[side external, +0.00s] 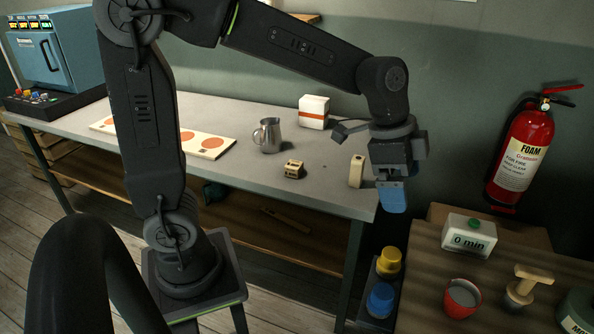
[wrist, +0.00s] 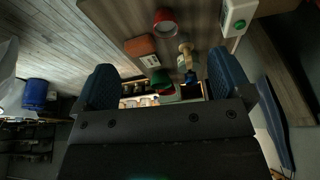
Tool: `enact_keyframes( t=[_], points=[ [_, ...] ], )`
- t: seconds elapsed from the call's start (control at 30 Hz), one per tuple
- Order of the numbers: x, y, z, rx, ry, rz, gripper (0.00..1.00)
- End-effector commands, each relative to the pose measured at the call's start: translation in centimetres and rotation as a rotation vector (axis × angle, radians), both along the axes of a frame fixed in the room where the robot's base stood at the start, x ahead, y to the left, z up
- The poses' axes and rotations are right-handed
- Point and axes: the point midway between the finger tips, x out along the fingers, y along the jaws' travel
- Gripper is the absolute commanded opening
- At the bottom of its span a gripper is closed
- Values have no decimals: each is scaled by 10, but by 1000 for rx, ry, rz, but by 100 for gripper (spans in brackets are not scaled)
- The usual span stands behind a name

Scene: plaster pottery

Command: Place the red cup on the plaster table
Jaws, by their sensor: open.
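The red cup (side external: 462,298) stands upright on the brown wooden bench (side external: 415,300) at lower right in the side view. Its inside looks grey. The cup also shows at the top middle of the wrist view (wrist: 165,20). My gripper (side external: 393,196) hangs with blue fingers pointing down near the right end of the grey-topped table (side external: 240,178), above and to the left of the cup. In the wrist view my gripper (wrist: 165,75) has its two fingers wide apart with nothing held between them. I cannot tell which surface is the plaster table.
The bench also holds a white timer reading 0 min (side external: 469,235) and a wooden-handled tool (side external: 524,287). Yellow (side external: 389,261) and blue (side external: 381,299) containers stand left of it. A metal jug (side external: 269,135) and small blocks stand on the grey table. A fire extinguisher (side external: 520,155) hangs behind.

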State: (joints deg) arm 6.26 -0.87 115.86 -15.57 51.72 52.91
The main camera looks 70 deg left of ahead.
Motion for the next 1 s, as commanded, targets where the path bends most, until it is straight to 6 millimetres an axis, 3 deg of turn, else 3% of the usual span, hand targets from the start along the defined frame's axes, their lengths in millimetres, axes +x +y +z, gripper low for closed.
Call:
enact_keyframes(
  t=[0.03, 0.17, 0.3, 0.4, 0.6, 1.0],
  points=[
    [-20, 11, 11, 0, -17, 91, 97],
    [-68, 35, 24, -8, -50, 344, 97],
    [-113, 55, 25, -37, -92, 597, 97],
    [-136, 65, 20, -60, -118, 735, 97],
    [-157, 74, 13, -90, -145, 872, 97],
    [-158, 75, 13, -92, -145, 883, 97]
  ],
)
